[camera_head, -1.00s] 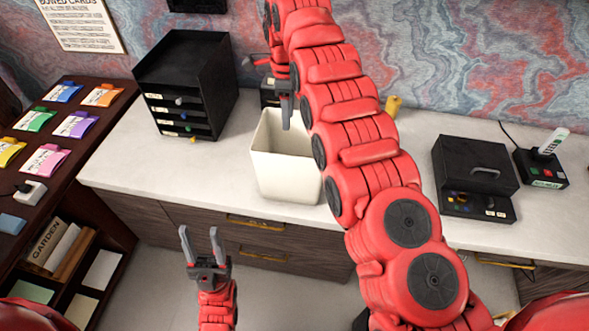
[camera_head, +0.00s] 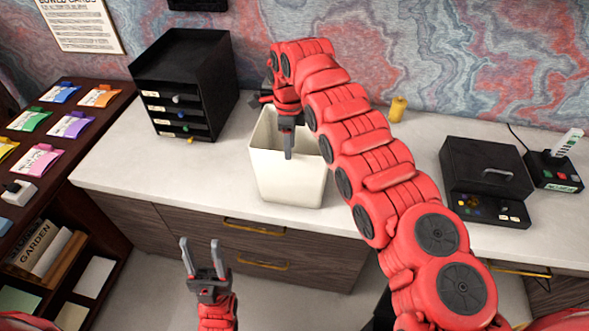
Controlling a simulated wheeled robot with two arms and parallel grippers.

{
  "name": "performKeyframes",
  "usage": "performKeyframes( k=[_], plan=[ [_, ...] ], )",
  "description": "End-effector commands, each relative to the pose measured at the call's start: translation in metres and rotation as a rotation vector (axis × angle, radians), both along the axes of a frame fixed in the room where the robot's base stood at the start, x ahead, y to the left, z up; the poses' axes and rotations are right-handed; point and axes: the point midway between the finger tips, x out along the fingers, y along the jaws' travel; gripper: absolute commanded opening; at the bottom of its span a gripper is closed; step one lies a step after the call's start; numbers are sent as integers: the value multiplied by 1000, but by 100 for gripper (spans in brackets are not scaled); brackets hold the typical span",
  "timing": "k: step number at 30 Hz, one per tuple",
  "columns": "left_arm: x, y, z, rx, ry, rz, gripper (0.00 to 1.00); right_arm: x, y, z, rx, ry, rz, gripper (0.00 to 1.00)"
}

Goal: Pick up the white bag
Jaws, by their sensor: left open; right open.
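The white bag (camera_head: 285,180) stands upright on the pale desktop, near its front edge. It looks like an open-topped, box-shaped container. My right gripper (camera_head: 287,150) points down at the bag's mouth, with its fingertips within the outline of the opening. It is open, but the fingers overlap in this view; I cannot tell whether they straddle a wall or hang inside. My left gripper (camera_head: 202,258) is open and empty, in front of the drawers and lower left of the bag.
A black drawer unit (camera_head: 185,85) stands left of the bag. A yellow object (camera_head: 397,109) is behind my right arm. A black case (camera_head: 484,180) and a black device (camera_head: 553,170) sit at the right. A dark shelf with coloured cards (camera_head: 72,125) is at the left.

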Motion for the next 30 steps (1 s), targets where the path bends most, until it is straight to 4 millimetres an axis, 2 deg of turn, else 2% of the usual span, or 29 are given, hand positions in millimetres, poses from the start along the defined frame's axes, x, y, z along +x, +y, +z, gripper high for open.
performKeyframes(
  k=[5, 11, 15, 21, 22, 29, 30],
  plan=[
    [0, 0, 7, 0, 0, 0, 50, -1, 0, -6, -1, 1, -1, 43],
    [0, 0, 32, 0, 0, 0, 50, -9, 4, -28, -1, 5, 0, 43],
    [0, 0, 35, 0, 0, 0, 50, -7, 4, -51, -1, 1, -2, 43],
    [0, 0, 33, 0, 0, 0, 50, -7, 4, -55, -1, -2, -2, 43],
    [0, 0, 33, 0, 0, 0, 50, -7, 4, -55, -1, -2, -2, 42],
    [0, 0, 33, 0, 0, 0, 50, -6, 4, -55, -1, -2, -2, 0],
    [0, 0, 33, 0, 0, 0, 50, -6, 4, -55, -1, -2, -2, 0]
  ],
)
